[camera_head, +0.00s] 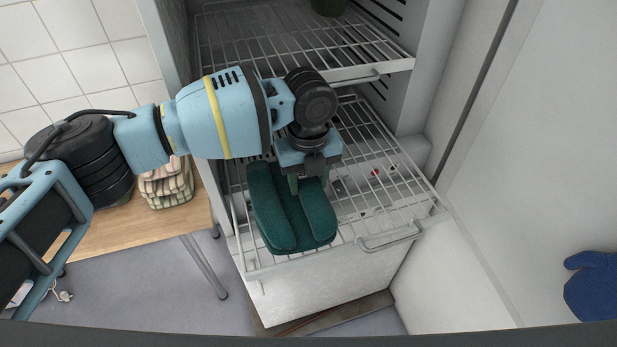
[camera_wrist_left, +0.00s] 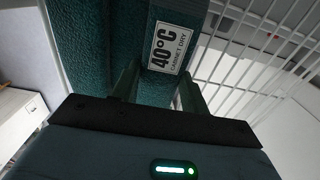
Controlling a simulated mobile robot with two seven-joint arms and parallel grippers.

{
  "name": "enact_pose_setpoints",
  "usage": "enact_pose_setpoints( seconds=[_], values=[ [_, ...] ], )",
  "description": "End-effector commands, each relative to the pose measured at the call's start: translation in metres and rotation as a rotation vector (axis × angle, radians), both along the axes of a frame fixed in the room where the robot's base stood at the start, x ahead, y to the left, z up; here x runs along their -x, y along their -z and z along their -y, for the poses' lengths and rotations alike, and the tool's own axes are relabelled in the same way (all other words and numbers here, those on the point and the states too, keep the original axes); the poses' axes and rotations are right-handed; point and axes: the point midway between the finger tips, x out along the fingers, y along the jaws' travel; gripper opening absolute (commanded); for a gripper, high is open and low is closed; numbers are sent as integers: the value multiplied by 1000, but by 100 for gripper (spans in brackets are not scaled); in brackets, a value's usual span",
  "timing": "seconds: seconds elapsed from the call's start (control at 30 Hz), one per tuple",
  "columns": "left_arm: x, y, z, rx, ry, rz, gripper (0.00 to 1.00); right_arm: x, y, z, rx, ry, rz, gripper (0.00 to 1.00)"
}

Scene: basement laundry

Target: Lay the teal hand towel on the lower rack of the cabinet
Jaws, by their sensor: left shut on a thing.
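The teal hand towel (camera_head: 289,214) is a folded dark teal bundle over the front left part of the lower rack (camera_head: 377,202). I cannot tell whether it touches the wires. My left gripper (camera_head: 307,183) points down from above and is shut on the towel. In the left wrist view, the fingers (camera_wrist_left: 157,92) close on the teal towel (camera_wrist_left: 82,45), next to a white label reading "40°C cabinet dry" (camera_wrist_left: 168,48). The lower rack's wires (camera_wrist_left: 262,45) show beside it. The cabinet (camera_head: 413,95) stands open with the lower rack pulled out. My right gripper is not in view.
The upper rack (camera_head: 300,45) sits above and behind, with a dark green object (camera_head: 328,6) on it. A wooden table (camera_head: 130,228) with folded checked cloth (camera_head: 167,186) stands left. A blue mitt (camera_head: 593,287) is at right. The lower rack's right side is mostly clear, with small colored bits showing.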

Motion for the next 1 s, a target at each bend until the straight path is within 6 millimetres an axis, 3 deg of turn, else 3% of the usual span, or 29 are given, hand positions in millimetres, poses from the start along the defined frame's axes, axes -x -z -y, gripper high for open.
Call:
enact_pose_setpoints(
  seconds=[0.03,0.07,0.2,0.57,0.67,1.0],
  values=[
    [0,2,0,1,0,-2,10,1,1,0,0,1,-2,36],
    [0,2,0,-1,0,-1,48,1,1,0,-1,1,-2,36],
    [0,2,0,-1,0,-1,66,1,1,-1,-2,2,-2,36],
    [0,-3,0,0,0,0,67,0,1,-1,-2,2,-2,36],
    [0,-14,0,0,-1,3,67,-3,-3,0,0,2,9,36],
    [0,-82,1,1,0,9,67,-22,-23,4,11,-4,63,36]
  ],
)
